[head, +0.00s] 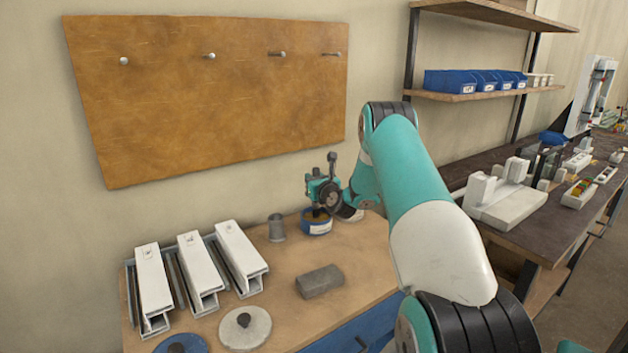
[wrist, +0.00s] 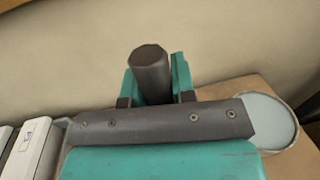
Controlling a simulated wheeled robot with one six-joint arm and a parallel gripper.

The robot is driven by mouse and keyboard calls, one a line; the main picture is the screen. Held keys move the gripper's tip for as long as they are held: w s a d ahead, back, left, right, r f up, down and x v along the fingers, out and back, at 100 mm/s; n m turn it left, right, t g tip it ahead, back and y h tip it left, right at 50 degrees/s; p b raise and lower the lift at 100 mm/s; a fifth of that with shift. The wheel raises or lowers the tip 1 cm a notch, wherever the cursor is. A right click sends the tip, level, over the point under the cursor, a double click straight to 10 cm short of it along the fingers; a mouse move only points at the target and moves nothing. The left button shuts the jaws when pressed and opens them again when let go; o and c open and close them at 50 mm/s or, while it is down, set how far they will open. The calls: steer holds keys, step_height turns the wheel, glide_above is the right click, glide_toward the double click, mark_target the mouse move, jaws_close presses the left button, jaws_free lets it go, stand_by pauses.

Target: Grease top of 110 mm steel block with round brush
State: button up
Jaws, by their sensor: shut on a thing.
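My gripper (head: 318,190) is shut on the dark handle of the brush (wrist: 150,72), which stands about upright between the jaws in the wrist view. In the head view the handle top (head: 332,162) sticks up above the jaws.
A grey metal cup (head: 276,228) stands left of the tin. White profiles (head: 198,268) stand in a rack at the left. A grey round disc (head: 245,327) and a blue one (head: 181,344) are at the front. A pegboard (head: 210,95) hangs behind. Bench space around the block is clear.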

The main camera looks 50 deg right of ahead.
steer(key=shift+f, duration=0.5)
stand_by(1.1)
step_height(320, 180, up, 7)
steer(key=p, duration=0.6)
steer(key=shift+r, duration=0.15)
stand_by(0.4)
